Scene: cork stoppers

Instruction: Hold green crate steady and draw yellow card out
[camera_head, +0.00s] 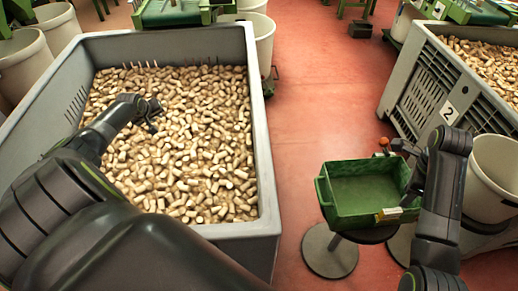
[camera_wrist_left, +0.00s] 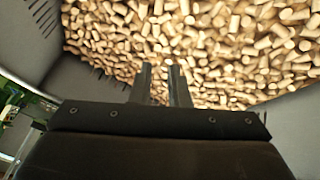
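The green crate (camera_head: 345,221) is open-topped and looks empty; it stands on a round-based stand right of the large grey bin. A small yellow card (camera_head: 389,214) with a pale part sits at its front wall, toward the right corner. My right gripper (camera_head: 411,172) is at the crate's right side, partly hidden by my own wrist; whether it touches the crate or how wide it is cannot be told. My left gripper (camera_head: 152,113) is over the corks in the grey bin, far from the crate. In the left wrist view its two fingers (camera_wrist_left: 160,78) are apart with nothing between them.
The large grey bin (camera_head: 262,150) full of corks (camera_head: 190,150) stands at left, its right wall between my left gripper and the crate. Another cork bin (camera_head: 420,75) and a white tub (camera_head: 495,170) stand at right. Red floor (camera_head: 310,100) is clear between the bins.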

